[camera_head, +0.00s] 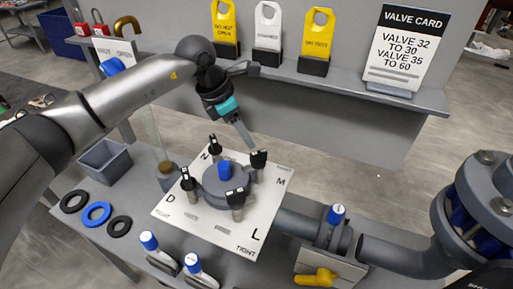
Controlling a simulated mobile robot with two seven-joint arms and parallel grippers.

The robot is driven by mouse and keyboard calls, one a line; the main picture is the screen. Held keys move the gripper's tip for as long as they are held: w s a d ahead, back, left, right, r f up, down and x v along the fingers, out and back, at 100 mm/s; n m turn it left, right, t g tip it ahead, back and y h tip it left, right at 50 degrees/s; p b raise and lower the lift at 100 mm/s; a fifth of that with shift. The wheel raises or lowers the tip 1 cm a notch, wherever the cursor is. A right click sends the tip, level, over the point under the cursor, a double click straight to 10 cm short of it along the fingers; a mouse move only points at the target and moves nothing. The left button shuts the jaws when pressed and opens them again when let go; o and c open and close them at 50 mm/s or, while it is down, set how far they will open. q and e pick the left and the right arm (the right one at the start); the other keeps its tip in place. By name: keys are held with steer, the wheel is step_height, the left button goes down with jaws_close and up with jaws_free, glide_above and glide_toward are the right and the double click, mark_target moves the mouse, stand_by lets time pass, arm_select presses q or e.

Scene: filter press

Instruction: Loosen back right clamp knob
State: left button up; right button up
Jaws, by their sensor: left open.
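The back right clamp knob (259,158) is black with a light mark and stands upright near the letter M on the white plate (274,185). My left gripper (244,132) reaches down from the upper left, its visible fingertip just above and behind that knob. The tip looks close to the knob, but I cannot tell whether it touches. The gripper is open and holds nothing visible. Similar clamp knobs stand at back left (214,142), front left (187,180) and front right (236,197), around a grey round body with a blue top (224,170). My right gripper is out of view.
A shelf behind holds yellow and white tags (316,35) and a valve card (403,50). Black and blue rings (97,214) and a grey bin (105,161) lie at left. Blue-topped valves (149,241) stand in front. A grey pipe (400,256) runs right.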

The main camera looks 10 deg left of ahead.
mark_target(257, 152)
arm_select(q)
steer(key=x, duration=0.6)
steer(key=shift+w+d+f, duration=0.1)
steer(key=shift+d+f, duration=0.1)
steer(key=shift+w+d+f+p, duration=0.1)
steer(key=shift+f+p, duration=0.05)
steer(key=shift+f, duration=0.2)
steer(key=shift+w+d+f+p, duration=0.1)
steer(key=shift+f+p, duration=0.05)
steer(key=shift+f, duration=0.2)
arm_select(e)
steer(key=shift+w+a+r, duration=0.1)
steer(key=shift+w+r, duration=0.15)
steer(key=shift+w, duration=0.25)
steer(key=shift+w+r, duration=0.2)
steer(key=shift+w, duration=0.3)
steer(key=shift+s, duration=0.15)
arm_select(q)
steer(key=shift+c, duration=0.8)
jaws_close()
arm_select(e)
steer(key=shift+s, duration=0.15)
